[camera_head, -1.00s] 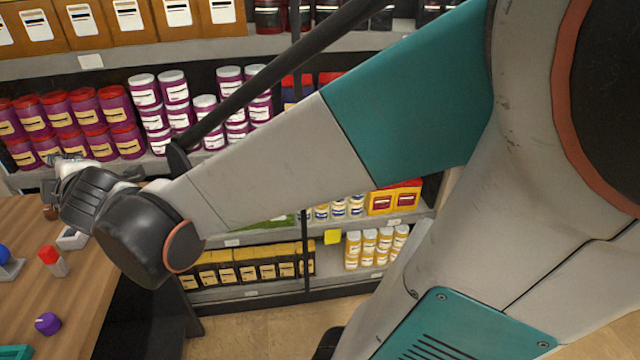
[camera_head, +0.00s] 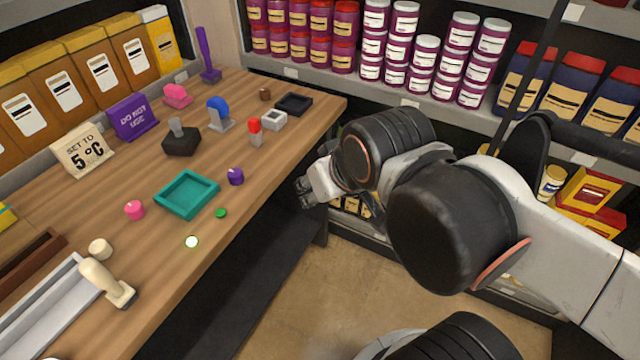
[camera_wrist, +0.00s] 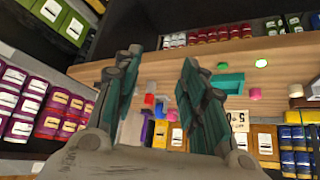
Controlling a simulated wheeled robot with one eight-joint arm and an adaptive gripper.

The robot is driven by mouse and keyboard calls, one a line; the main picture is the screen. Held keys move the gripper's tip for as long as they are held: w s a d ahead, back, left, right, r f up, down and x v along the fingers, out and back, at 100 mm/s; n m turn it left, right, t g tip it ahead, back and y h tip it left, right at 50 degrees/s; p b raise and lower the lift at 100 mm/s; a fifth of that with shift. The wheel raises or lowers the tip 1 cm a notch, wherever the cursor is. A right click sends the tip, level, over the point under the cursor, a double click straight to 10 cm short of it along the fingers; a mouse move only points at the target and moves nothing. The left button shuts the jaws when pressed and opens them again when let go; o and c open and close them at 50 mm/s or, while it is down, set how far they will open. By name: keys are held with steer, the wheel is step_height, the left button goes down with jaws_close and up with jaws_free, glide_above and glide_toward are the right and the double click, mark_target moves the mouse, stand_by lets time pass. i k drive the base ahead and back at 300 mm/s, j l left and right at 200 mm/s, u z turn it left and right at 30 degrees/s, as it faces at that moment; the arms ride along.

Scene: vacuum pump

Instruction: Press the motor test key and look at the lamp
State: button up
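A small green round button (camera_head: 221,213) sits on the wooden table near its front edge, in front of a teal tray (camera_head: 160,206). A small round lamp-like disc (camera_head: 191,242) glows white with a green rim, to the left of the button. The glowing disc also shows in the wrist view (camera_wrist: 261,63). I see no label saying which part is the motor test key. My gripper (camera_head: 304,192) is beyond the table's front edge, right of the button and apart from it. In the wrist view, my gripper (camera_wrist: 160,62) has its fingers spread with nothing held between them.
A purple knob (camera_head: 235,176), a pink knob (camera_head: 135,210), a red-topped piece (camera_head: 255,132) and a stamp-like handle (camera_head: 108,284) stand on the table (camera_head: 265,180). A "SET TO 5°C" sign (camera_head: 83,149) is at the back. Stocked shelves line the walls. Floor (camera_head: 290,290) is open in front.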

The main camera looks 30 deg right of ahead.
mark_target(221, 213)
steer(key=u, duration=2)
steer(key=k+l+u, duration=0.2)
steer(key=k+l, duration=0.25)
